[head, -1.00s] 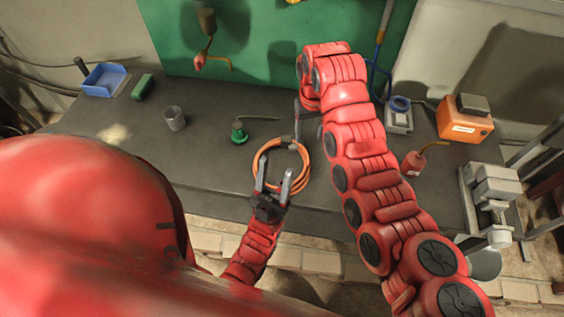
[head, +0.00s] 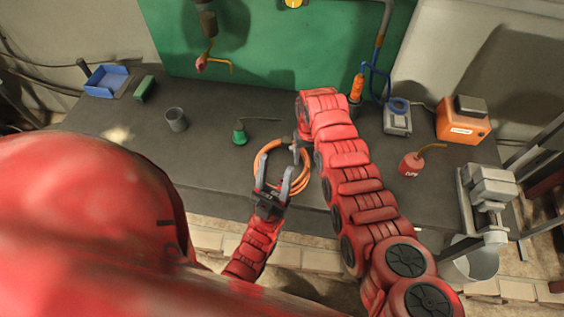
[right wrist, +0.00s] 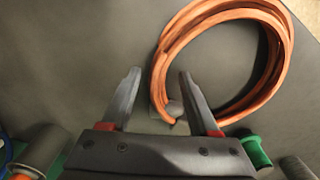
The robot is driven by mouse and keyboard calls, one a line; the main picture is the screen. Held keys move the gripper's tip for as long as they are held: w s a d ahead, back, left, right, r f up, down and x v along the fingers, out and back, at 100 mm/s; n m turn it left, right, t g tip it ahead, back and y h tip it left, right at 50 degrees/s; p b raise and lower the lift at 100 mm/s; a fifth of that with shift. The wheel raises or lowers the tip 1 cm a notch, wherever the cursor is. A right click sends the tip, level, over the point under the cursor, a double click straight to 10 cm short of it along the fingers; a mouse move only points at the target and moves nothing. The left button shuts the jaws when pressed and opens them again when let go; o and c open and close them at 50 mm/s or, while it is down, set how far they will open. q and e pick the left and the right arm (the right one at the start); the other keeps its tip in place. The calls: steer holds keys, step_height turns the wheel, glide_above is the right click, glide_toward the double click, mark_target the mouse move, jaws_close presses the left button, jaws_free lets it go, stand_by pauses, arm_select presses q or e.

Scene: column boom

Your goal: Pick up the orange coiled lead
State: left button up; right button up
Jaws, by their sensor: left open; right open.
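The orange coiled lead (head: 267,148) lies flat on the dark bench top. My right gripper (head: 302,140) reaches in from above at the coil's far side. In the right wrist view my right gripper (right wrist: 160,74) is open, with the tied side of the coil showing between its fingers. I cannot tell whether they touch it.
A green-based tool (head: 239,135) stands just beyond the coil, left of my right gripper. A grey cup (head: 176,119) and a blue tray (head: 107,79) are further left. A red oil can (head: 411,164), an orange box (head: 463,121) and a vise (head: 489,190) are right.

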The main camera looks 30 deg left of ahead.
steer(key=shift+f, duration=0.55)
jaws_close()
stand_by(1.1)
